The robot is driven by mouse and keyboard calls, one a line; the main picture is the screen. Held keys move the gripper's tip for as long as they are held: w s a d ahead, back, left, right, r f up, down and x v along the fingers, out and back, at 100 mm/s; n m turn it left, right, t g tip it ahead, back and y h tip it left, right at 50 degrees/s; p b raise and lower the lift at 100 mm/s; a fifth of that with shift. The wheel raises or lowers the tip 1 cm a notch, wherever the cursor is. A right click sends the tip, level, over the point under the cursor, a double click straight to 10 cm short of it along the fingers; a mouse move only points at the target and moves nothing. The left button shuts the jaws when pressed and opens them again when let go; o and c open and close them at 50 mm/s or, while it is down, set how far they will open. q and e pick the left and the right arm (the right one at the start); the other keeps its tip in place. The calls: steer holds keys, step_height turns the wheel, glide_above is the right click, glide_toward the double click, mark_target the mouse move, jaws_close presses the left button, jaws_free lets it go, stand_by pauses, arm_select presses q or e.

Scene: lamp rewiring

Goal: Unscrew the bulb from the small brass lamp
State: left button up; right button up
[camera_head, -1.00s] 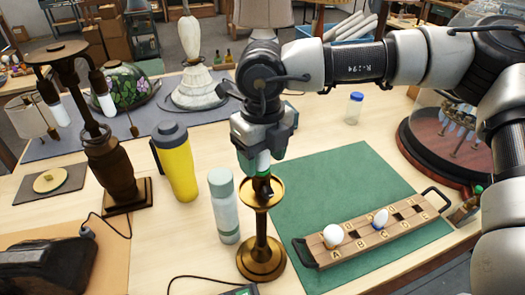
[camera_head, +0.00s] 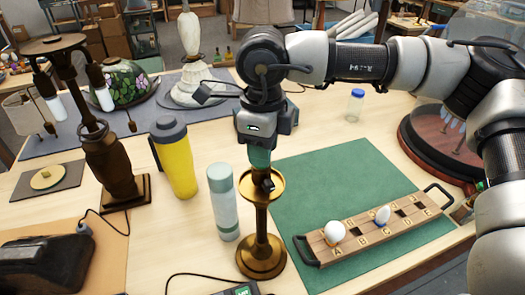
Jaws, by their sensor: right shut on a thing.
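The small brass lamp (camera_head: 262,225) stands upright on the table, left of the green mat, with a round base and a dished top. My right gripper (camera_head: 261,172) points straight down over its top. It is shut on the bulb at the lamp's socket, and its fingers hide nearly all of the bulb. I cannot tell whether the bulb's thread is still in the socket. My left gripper is not in view.
A wooden tray (camera_head: 358,235) lettered A to E holds two white bulbs on the green mat (camera_head: 312,187). A pale bottle (camera_head: 223,200) and a yellow bottle (camera_head: 175,160) stand close left. A dark two-bulb lamp (camera_head: 113,165) stands further left.

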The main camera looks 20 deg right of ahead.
steer(key=shift+n, duration=0.6)
steer(key=shift+n+b, duration=0.4)
steer(key=shift+n, duration=0.4)
steer(key=n, duration=0.3)
steer(key=shift+w+b, duration=0.1)
steer(key=shift+b, duration=0.25)
steer(key=n, duration=0.3)
steer(key=shift+r+b, duration=0.1)
steer(key=shift+b, duration=0.25)
steer(key=shift+n, duration=0.4)
